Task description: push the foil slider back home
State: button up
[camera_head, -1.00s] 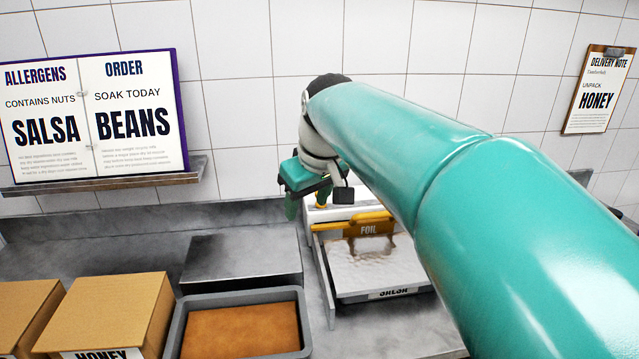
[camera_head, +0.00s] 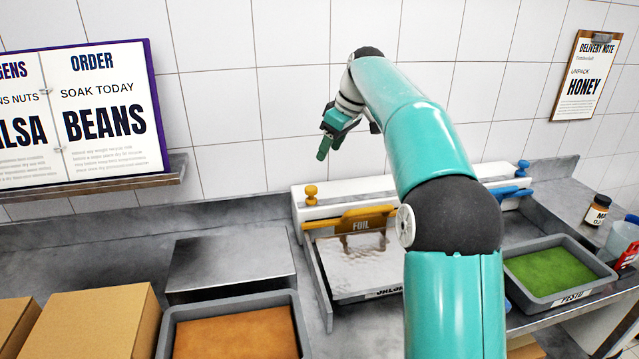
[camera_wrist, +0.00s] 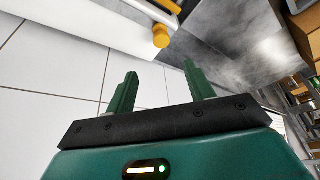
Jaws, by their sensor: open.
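The foil slider is a yellow-orange bar marked FOIL (camera_head: 361,225) on a white dispenser (camera_head: 340,200) along the back wall. A yellow knob (camera_head: 311,194) stands at the dispenser's left end; it also shows in the wrist view (camera_wrist: 161,36). Foil covers a tray marked SALSA (camera_head: 350,294) in front of the slider. My gripper (camera_head: 325,148) is raised in the air above the dispenser's left part, in front of the tiled wall. In the wrist view my gripper (camera_wrist: 158,88) has its two green fingers apart with nothing between them. The right part of the tray is hidden behind my arm.
A blue slider (camera_head: 510,192) and a green pesto tray (camera_head: 551,270) are at the right. A grey metal block (camera_head: 230,262), an orange-brown tray (camera_head: 236,325) and cardboard boxes (camera_head: 100,318) are at the left. A small jar (camera_head: 598,210) stands far right.

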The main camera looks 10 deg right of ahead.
aim_at(311, 188)
jog(key=x, duration=1.3)
jog(key=shift+a+f, duration=0.1)
jog(key=shift+a, duration=0.1)
